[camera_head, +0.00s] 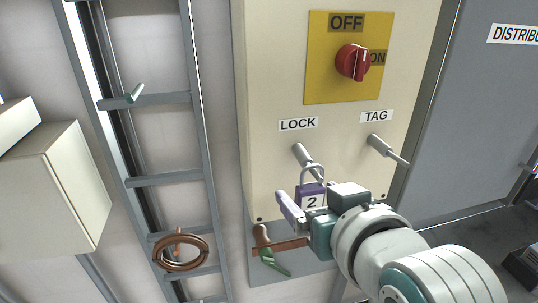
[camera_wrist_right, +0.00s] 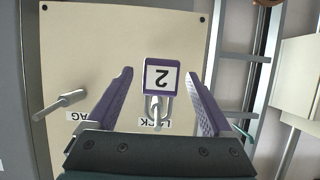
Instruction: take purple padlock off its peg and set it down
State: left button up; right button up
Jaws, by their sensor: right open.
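The purple padlock (camera_head: 311,196), marked with a white label reading 2, hangs by its shackle on the LOCK peg (camera_head: 304,155). My right gripper (camera_head: 300,203) is at the padlock, open, its purple-padded fingers to either side of it. In the right wrist view the padlock (camera_wrist_right: 163,77) shows between the two spread fingers (camera_wrist_right: 163,100), with a gap on each side; its shackle runs around the peg. The left gripper is not in view.
The TAG peg (camera_head: 388,149) sticks out empty to the right of the LOCK peg. A red rotary switch (camera_head: 353,62) sits on a yellow plate above. A ladder-like rack (camera_head: 165,180) stands at left.

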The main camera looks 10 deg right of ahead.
jog(key=shift+w+f, duration=0.2)
jog(key=shift+w, duration=0.3)
grip_shut()
dwell(0.4)
jog(key=shift+r+p, duration=0.4)
jog(key=shift+p, duration=0.1)
